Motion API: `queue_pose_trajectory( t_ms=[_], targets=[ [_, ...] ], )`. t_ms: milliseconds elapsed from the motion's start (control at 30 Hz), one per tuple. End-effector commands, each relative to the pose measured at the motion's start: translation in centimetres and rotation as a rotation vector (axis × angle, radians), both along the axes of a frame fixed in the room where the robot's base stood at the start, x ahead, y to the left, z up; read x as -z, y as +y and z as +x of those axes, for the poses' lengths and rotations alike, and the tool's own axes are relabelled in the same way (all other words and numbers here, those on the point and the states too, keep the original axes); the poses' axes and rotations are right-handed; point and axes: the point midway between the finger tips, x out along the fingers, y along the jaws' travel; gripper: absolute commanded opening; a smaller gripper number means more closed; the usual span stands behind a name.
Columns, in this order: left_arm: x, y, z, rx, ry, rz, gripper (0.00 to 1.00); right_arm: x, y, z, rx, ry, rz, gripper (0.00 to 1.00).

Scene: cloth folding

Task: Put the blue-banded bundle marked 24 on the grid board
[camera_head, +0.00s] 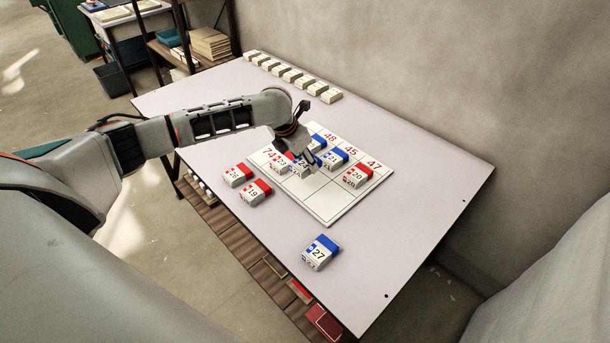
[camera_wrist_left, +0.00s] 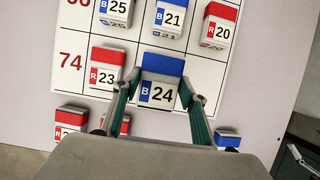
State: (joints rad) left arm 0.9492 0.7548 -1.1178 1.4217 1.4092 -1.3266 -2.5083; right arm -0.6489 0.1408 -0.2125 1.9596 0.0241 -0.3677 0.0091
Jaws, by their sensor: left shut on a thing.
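The blue-banded bundle marked 24 (camera_wrist_left: 158,94) is between the fingers of my left gripper (camera_wrist_left: 157,100), its number upright in the wrist view. In the head view the bundle (camera_head: 302,169) is partly hidden by the gripper (camera_head: 300,158). My left gripper is shut on it, over the grid board (camera_head: 326,203). The bundle is in the row marked 74, right beside the red-banded bundle 23 (camera_wrist_left: 107,68). I cannot tell whether it touches the board.
On the board are blue bundles 25 (camera_wrist_left: 116,10) and 21 (camera_wrist_left: 171,18) and red bundle 20 (camera_wrist_left: 216,25). Red bundle 19 (camera_head: 255,190), another red one (camera_head: 237,175) and blue bundle 27 (camera_head: 319,252) lie off the board. Several white blocks (camera_head: 292,76) line the table's back edge.

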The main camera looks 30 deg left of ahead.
Motion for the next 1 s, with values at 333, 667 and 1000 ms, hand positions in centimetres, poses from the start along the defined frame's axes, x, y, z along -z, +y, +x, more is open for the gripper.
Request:
queue_pose_trajectory(
  t_ms=[333, 667, 1000],
  targets=[
    [2.9, -0.1, 0.0, 0.000, 0.000, -0.001, 0.21, 0.3, 0.0, 0.0, 0.000, 0.001, 0.000, 0.79],
    [6.1, 0.0, 0.1, 0.001, -0.002, 0.000, 0.21, 0.4, 0.0, 0.0, 0.000, -0.002, 0.001, 0.79],
    [6.5, 0.0, 0.0, 0.001, -0.001, 0.000, 0.47, 0.4, 0.0, 0.1, 0.001, -0.004, 0.002, 0.79]
  ],
)
